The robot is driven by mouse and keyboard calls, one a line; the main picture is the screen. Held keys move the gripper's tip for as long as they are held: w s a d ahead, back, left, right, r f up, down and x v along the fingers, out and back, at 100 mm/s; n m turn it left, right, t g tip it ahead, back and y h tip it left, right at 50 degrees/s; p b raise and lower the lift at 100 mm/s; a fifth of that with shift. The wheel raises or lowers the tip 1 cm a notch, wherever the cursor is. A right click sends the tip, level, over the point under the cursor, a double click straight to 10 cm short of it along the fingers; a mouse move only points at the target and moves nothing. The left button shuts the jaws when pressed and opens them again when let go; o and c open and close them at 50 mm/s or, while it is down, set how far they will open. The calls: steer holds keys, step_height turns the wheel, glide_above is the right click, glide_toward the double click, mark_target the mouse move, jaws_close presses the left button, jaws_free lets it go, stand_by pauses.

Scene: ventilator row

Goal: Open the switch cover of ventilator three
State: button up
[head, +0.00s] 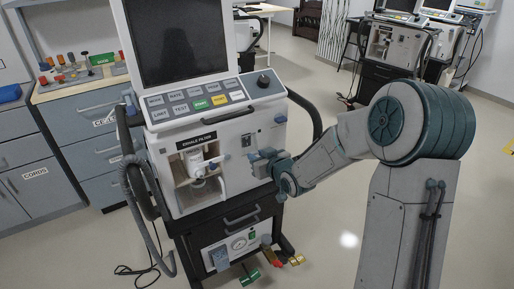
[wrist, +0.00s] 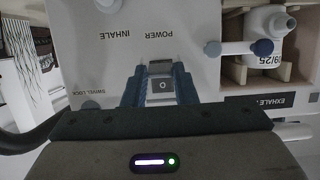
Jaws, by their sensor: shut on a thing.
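The near ventilator (head: 190,134) stands upright in the head view; no number shows on it. My gripper (head: 262,160) is at the right part of its front panel. In the wrist view, which is upside down, the two blue-grey fingers of my gripper (wrist: 159,82) lie on either side of the small switch cover (wrist: 160,68) beside the POWER label. They are shut on it. A dark switch face with an "O" mark (wrist: 162,86) shows between the fingers. How far the cover is tilted I cannot tell. In the head view my gripper hides the cover.
An open bay with a white filter (head: 197,166) is left of my gripper. A hose (head: 135,185) hangs at the ventilator's left side. A cabinet with drawers (head: 85,110) stands at the left. More ventilators (head: 397,42) are at the back right.

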step_height(320, 180, up, 10)
steer(key=g+h+p, duration=0.8)
steer(key=g+p, duration=0.5)
steer(key=p, duration=1)
steer(key=shift+w+a+f, duration=0.15)
steer(key=shift+w+a, duration=0.15)
steer(key=shift+w, duration=0.1)
steer(key=o, duration=1)
step_height(320, 180, up, 14)
steer(key=b, duration=0.2)
glide_above(254, 152)
steer(key=shift+s+f, duration=0.15)
steer(key=shift+f, duration=0.05)
